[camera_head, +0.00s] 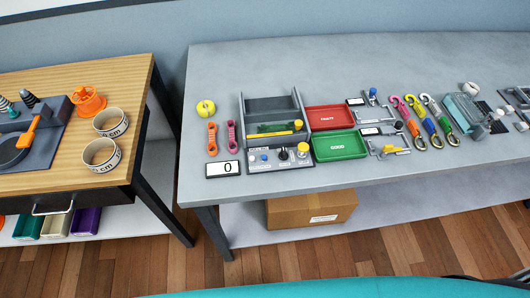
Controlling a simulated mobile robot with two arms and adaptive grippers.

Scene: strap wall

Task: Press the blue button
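A small blue button (264,157) shows on a grey control panel (262,166) near the front edge of the grey table. A black knob (283,155) and a yellow button (303,148) sit to its right on the same panel. A white display (222,170) reading 0 stands just left of the panel. Neither of my grippers is in view.
Behind the panel is a grey open box (272,104) with a yellow-ended bar. Red (331,117) and green (340,146) trays lie to the right, then several colored hooks and straps. A wooden table (125,75) stands left across a gap. The grey table's far side is clear.

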